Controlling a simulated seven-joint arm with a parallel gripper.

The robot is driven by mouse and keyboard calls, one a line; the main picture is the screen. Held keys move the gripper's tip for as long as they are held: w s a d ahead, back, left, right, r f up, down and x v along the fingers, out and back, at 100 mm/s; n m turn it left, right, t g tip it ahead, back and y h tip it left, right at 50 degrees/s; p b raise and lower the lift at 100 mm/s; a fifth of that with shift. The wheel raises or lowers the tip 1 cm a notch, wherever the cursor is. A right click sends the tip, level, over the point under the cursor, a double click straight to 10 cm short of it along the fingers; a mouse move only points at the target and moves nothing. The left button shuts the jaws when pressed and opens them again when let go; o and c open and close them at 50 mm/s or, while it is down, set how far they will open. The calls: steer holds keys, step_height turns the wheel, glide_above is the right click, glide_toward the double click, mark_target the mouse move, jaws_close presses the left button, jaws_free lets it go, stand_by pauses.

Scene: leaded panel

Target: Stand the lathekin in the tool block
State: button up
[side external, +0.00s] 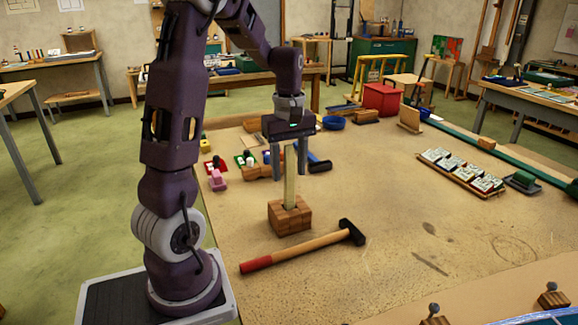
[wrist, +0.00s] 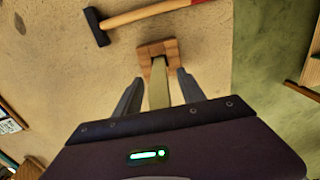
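The lathekin (side external: 290,190) is a pale, flat strip standing about upright, with its lower end in the wooden tool block (side external: 290,220). In the wrist view the lathekin (wrist: 158,92) runs down to the opening of the brown block (wrist: 172,48). My gripper (side external: 290,177) is above the block with its fingers on either side of the lathekin's upper part. In the wrist view a gap shows between each finger and the strip, so my gripper (wrist: 158,76) is open. The lathekin's foot is hidden inside the block.
A hammer (side external: 310,247) with a red-ended handle lies just in front of the block. A rack of glass pieces (side external: 460,172) lies at right. The table between is clear.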

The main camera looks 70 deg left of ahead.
mark_target(290, 148)
steer(key=shift+r, duration=0.15)
step_height(290, 148, up, 7)
steer(key=shift+d+f, duration=0.1)
steer(key=shift+d, duration=0.05)
steer(key=s+d+r+m+t, duration=0.2)
steer(key=d+m, duration=0.3)
steer(key=d, duration=0.2)
steer(key=s+d+r+m+t, duration=0.1)
steer(key=s+d+r+m, duration=0.2)
steer(key=d, duration=0.4)
steer(key=s+d+f+m+t, duration=0.2)
steer(key=s+d+f+m, duration=0.1)
steer(key=s+d+m, duration=0.4)
steer(key=m, duration=0.3)
steer(key=shift+s+d+f+t, duration=0.2)
steer(key=shift+d+f+t, duration=0.05)
steer(key=shift+d+t, duration=0.05)
